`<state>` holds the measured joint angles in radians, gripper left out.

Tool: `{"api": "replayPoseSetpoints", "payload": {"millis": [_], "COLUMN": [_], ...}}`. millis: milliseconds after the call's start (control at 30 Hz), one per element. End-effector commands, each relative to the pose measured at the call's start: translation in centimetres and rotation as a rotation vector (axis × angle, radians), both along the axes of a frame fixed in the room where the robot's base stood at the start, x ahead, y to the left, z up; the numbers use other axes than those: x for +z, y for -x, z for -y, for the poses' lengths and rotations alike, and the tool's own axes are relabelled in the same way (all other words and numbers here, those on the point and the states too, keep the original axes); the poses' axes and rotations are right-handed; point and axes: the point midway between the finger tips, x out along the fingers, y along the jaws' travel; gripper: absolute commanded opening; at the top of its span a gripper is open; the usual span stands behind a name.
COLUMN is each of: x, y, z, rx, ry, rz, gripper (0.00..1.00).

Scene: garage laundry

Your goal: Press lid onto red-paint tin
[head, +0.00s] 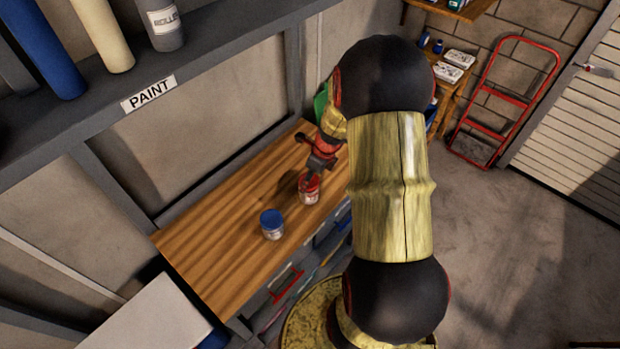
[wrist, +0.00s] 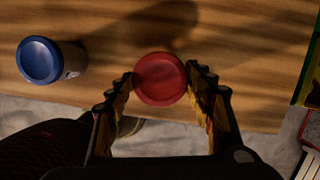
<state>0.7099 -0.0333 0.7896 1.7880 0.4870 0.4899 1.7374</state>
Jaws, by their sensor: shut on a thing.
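The red lid (wrist: 160,80) is a round disc between my two fingertips in the wrist view. My gripper (wrist: 160,86) is shut on it, one finger at each side. In the head view my gripper (head: 314,174) points down over the red-paint tin (head: 309,191), which stands upright on the wooden workbench. The lid is at the tin's top there, but I cannot tell whether it is seated or just above the rim. In the wrist view the lid hides the tin's body.
A blue-topped tin (head: 272,224) stands to the left on the workbench (head: 225,250); it also shows in the wrist view (wrist: 40,60). A shelf labelled PAINT (head: 148,93) holds rolls above. A green object (head: 320,102) is behind my gripper. The bench's left part is clear.

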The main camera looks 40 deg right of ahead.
Motion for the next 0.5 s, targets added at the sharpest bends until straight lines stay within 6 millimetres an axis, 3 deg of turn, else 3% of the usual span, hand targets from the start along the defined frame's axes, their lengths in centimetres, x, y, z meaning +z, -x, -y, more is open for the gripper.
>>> {"api": "replayPoseSetpoints", "payload": {"millis": [500], "x": [-0.48], "y": [0.00], "z": [0.01], "rx": [0.001], "ry": [0.000], "rz": [0.000], "gripper": [0.41]}}
